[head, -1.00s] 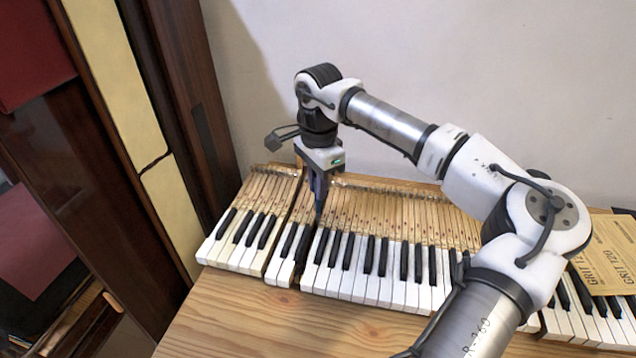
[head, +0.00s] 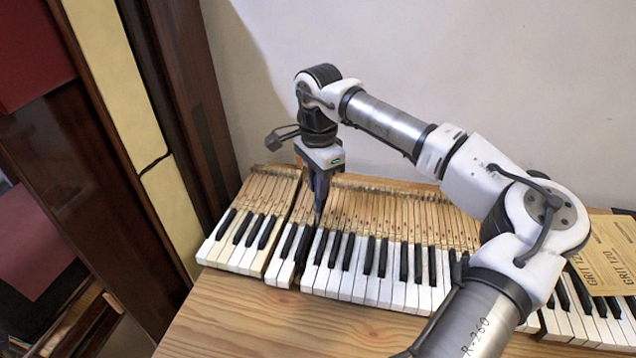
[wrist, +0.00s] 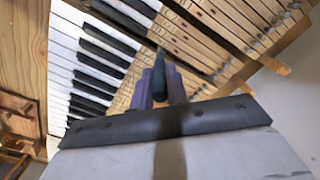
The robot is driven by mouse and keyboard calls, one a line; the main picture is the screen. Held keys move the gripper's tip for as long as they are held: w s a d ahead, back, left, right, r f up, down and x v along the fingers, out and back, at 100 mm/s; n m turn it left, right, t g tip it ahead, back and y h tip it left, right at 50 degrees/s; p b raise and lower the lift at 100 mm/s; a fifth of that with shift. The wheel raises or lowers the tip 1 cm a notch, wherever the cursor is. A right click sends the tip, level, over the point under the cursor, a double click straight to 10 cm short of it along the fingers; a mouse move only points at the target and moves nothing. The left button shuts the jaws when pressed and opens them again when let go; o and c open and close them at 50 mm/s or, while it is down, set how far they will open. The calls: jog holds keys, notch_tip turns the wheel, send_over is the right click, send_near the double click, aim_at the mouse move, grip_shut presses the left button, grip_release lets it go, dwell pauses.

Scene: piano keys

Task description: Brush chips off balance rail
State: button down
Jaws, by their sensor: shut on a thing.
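In the wrist view my gripper (wrist: 160,85) is shut on a dark, tapered tool (wrist: 160,62), perhaps a brush. The tool's tip is close above the wooden key shafts or touching them; I cannot tell which. The balance rail is not clearly visible under the shafts, and no chips can be made out.
The keys lie on a pale wooden bench (head: 240,315). Tan sandpaper sheets marked GRIT (head: 608,255) lie on the keys at the right. A dark wooden cabinet (head: 100,150) stands at the left, and a pale wall is behind. The bench front is clear.

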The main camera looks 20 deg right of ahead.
jog(key=shift+r+p, duration=2.55)
jog(key=shift+r, duration=1.2)
jog(key=shift+a, duration=0.1)
